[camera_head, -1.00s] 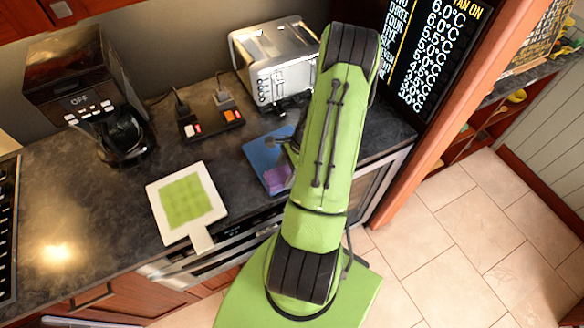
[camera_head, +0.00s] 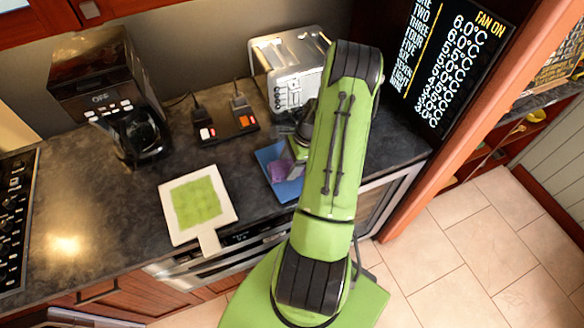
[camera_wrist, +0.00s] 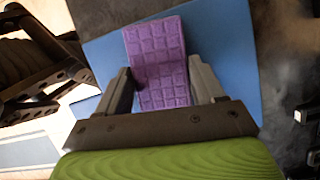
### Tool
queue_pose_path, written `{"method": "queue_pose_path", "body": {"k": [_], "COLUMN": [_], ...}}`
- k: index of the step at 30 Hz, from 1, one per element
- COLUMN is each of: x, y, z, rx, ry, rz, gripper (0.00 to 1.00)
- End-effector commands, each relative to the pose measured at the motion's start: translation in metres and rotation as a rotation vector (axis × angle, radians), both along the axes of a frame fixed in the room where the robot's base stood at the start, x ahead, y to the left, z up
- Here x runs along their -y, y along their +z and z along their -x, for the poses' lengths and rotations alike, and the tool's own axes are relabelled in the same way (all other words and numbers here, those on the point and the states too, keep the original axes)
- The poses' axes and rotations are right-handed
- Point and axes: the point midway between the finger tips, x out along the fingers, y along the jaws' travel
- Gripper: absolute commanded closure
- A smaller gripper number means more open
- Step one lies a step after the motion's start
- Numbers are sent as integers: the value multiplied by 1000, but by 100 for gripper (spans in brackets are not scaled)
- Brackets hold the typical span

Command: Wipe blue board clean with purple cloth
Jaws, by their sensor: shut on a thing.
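The blue board (camera_head: 288,188) lies flat on the dark counter near its front edge, partly hidden by my green arm in the head view. It also fills much of the wrist view (camera_wrist: 228,50). The purple cloth (camera_wrist: 157,52) has a grid pattern and is over the board; in the head view it shows as a small purple patch (camera_head: 279,171) beside my arm. My gripper (camera_wrist: 160,88) is shut on the cloth, with one finger on each side of it. I cannot tell whether the cloth presses on the board. No marks on the board are clear.
A white board with a green square (camera_head: 197,205) lies to the left. A coffee maker (camera_head: 115,95), a black power strip (camera_head: 226,126) and a silver toaster (camera_head: 285,75) stand behind. A dark text screen (camera_head: 445,60) is at the right.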

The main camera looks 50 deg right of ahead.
Motion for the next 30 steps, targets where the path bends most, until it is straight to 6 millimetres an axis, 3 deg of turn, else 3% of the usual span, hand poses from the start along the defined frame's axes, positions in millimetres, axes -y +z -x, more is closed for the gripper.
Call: {"method": "queue_pose_path", "body": {"k": [30], "x": [25], "y": [0], "z": [-53], "rx": [1], "ry": [2], "rz": [0], "gripper": [71]}}
